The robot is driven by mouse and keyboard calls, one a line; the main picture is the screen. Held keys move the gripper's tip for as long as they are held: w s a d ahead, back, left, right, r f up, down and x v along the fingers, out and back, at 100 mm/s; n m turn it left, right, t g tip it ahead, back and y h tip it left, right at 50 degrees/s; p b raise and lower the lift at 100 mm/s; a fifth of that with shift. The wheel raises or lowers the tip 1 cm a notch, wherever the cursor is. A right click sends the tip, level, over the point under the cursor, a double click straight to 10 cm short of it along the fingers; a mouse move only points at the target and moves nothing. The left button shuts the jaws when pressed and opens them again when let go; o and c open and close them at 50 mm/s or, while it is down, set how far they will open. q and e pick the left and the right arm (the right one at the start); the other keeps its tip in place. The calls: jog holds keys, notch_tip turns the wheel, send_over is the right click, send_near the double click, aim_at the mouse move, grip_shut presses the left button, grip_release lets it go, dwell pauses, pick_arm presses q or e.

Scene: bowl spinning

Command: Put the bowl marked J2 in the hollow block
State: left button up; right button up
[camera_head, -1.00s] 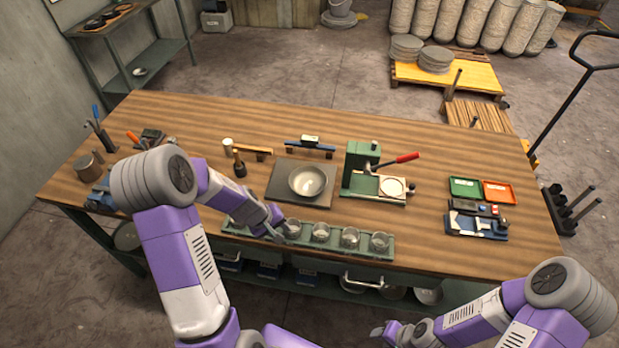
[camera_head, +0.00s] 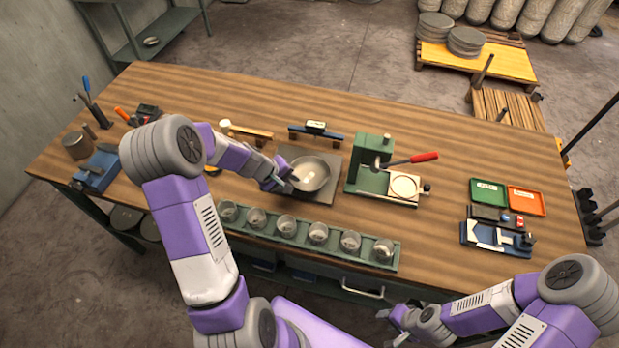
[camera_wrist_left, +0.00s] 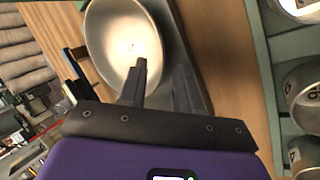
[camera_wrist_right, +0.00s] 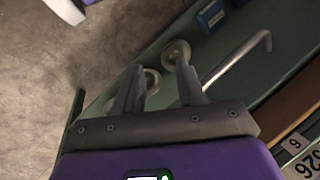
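A silver bowl (camera_head: 314,171) sits on a dark grey square slab (camera_head: 322,196) at the middle of the bench. It also shows in the left wrist view (camera_wrist_left: 110,40); I can read no mark on it. I cannot tell whether the slab is the hollow block. My left gripper (camera_head: 287,184) is at the bowl's left front rim. In the left wrist view its fingers (camera_wrist_left: 161,62) are apart, one over the bowl and one over the slab; contact is unclear. My right gripper (camera_head: 388,322) is off the bench's front edge, fingers apart and empty (camera_wrist_right: 158,75).
A green rack (camera_head: 240,231) with several small cups runs along the front edge. A green press (camera_head: 372,165) with a red handle stands right of the bowl. Green (camera_head: 487,192) and orange (camera_head: 526,201) trays lie at the right. A drawer handle (camera_wrist_right: 240,65) is near my right gripper.

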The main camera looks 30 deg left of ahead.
pick_arm(q)
jog(key=shift+x, duration=0.9)
jog(key=shift+a, duration=0.1)
jog(key=shift+c, duration=0.5)
grip_shut()
jog(key=shift+r, duration=0.1)
